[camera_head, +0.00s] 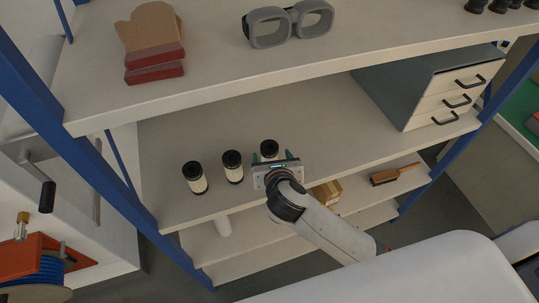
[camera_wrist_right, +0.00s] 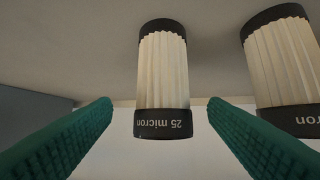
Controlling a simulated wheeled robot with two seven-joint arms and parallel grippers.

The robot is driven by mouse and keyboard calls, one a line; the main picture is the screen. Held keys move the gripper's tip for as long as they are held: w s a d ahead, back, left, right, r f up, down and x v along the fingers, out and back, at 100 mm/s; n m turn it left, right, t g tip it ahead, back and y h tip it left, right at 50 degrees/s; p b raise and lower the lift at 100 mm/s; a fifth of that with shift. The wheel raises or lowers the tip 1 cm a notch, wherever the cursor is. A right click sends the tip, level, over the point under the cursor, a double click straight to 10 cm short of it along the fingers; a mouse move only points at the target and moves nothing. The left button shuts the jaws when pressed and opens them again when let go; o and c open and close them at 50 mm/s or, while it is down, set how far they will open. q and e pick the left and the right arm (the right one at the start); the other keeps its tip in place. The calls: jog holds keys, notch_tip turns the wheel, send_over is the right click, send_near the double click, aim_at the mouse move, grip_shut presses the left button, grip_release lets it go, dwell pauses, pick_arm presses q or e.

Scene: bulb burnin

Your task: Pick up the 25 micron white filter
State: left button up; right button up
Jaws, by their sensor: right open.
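The 25 micron white filter (camera_wrist_right: 163,75), a pleated white cylinder with black end caps, stands in the right wrist view between and just beyond the two green fingers. Its label reads upside down there. In the head view it is the rightmost filter (camera_head: 269,147) of a row of three on the middle shelf, its lower part hidden by my gripper. My right gripper (camera_head: 271,157) is open and empty in front of it, one finger toward each side. No contact shows. My left gripper is not in view.
A second filter (camera_wrist_right: 283,62) stands close beside it; in the head view this one (camera_head: 232,167) and a third (camera_head: 195,177) are to the left. The shelf (camera_head: 330,130) is clear to the right, up to a drawer cabinet (camera_head: 430,85). Another shelf (camera_head: 230,70) overhangs.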

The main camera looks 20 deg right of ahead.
jog(key=x, duration=0.4)
jog(key=shift+a+r, duration=0.1)
jog(key=shift+a, duration=0.05)
jog(key=c, duration=1.1)
